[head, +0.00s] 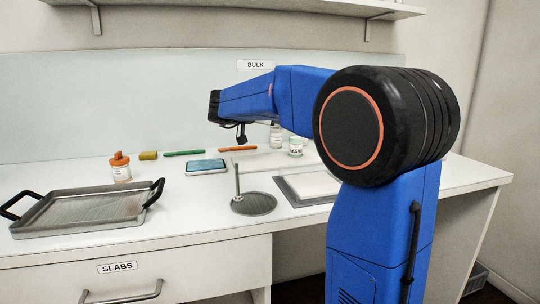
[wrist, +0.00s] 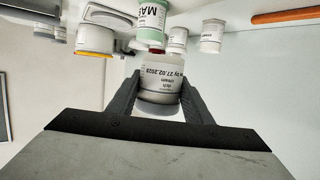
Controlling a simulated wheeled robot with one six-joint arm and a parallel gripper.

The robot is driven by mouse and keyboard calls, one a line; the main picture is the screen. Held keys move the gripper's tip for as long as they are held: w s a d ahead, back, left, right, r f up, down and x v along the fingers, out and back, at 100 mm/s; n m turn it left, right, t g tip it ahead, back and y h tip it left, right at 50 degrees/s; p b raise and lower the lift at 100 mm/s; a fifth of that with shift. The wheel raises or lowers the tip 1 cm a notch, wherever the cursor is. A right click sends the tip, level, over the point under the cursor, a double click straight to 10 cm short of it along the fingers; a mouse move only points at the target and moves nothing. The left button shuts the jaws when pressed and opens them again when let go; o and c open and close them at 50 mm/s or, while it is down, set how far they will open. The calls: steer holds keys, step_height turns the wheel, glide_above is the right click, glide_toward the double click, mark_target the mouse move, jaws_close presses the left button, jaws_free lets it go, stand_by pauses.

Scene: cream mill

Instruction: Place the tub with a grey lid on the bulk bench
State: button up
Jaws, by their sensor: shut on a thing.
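In the wrist view my gripper (wrist: 160,100) is shut on a tub (wrist: 160,77) with a white printed label, one finger on each side of it. In the head view my blue arm reaches left over the bulk bench (head: 330,215), under a sign (head: 255,65) reading BULK. The held tub and the fingertips cannot be made out there. Whether the tub touches the bench cannot be told.
A metal tray (head: 85,208), orange-lidded jar (head: 120,168), blue-screened device (head: 206,166), round stand (head: 254,204) and metal-framed plate (head: 310,187) stand on the bench. A green-topped jar (wrist: 152,25) and other containers are close to the held tub. An orange utensil (wrist: 295,15) lies nearby.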

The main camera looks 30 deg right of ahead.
step_height(320, 180, down, 10)
steer(key=shift+w+r, duration=0.1)
steer(key=shift+c, duration=0.2)
steer(key=shift+f, duration=0.2)
stand_by(0.3)
steer(key=o, duration=1.2)
steer(key=shift+o, duration=0.2)
steer(key=shift+r, duration=0.1)
